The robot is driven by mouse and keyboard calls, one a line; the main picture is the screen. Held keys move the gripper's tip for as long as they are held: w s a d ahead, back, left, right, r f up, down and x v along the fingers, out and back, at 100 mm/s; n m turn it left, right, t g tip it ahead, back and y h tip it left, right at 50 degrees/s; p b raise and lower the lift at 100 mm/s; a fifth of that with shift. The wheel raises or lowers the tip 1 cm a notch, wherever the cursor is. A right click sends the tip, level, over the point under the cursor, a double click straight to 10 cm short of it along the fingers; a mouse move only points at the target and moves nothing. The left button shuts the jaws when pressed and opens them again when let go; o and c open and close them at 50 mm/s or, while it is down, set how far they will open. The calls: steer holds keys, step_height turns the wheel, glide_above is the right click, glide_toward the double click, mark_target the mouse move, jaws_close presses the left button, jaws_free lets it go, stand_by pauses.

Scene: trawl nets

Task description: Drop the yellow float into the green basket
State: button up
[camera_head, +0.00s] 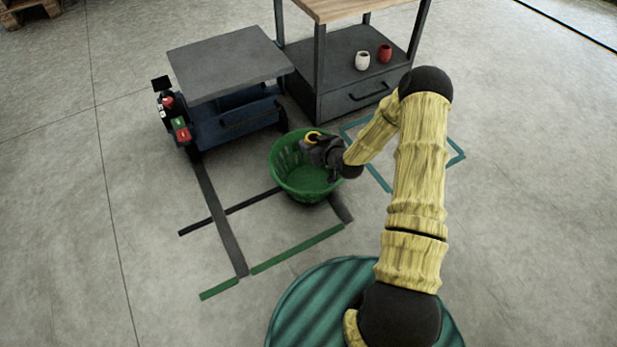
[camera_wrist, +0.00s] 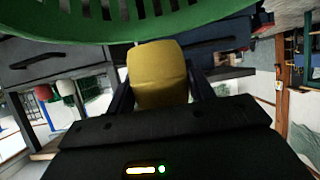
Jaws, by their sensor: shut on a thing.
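The yellow float (camera_head: 312,136) is held at the tip of my gripper (camera_head: 316,146), over the back rim of the green basket. In the wrist view the float (camera_wrist: 158,73) sits between the two dark fingers of my gripper (camera_wrist: 160,88), which is shut on it. The green basket (camera_head: 283,178) stands upright on the floor with slotted sides, and its visible inside looks empty. The gripper and wrist cover part of its right rim. In the wrist view the basket's rim (camera_wrist: 100,42) curves across the top, close to the float.
A dark blue cart (camera_head: 230,62) stands behind the basket to the left. A wooden-topped workbench (camera_head: 345,8) with a drawer stands behind it. A white cup (camera_head: 362,60) and a red cup (camera_head: 384,53) stand on its shelf. Floor tape surrounds the basket; the front left floor is clear.

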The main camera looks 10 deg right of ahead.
steer(key=shift+f, duration=0.65)
steer(key=shift+d, duration=0.15)
steer(key=o, duration=1)
steer(key=shift+o, duration=0.2)
steer(key=shift+r, duration=0.1)
steer(key=p+v, duration=0.8)
steer(key=v, duration=0.9)
steer(key=shift+s, duration=0.2)
steer(key=shift+r, duration=0.1)
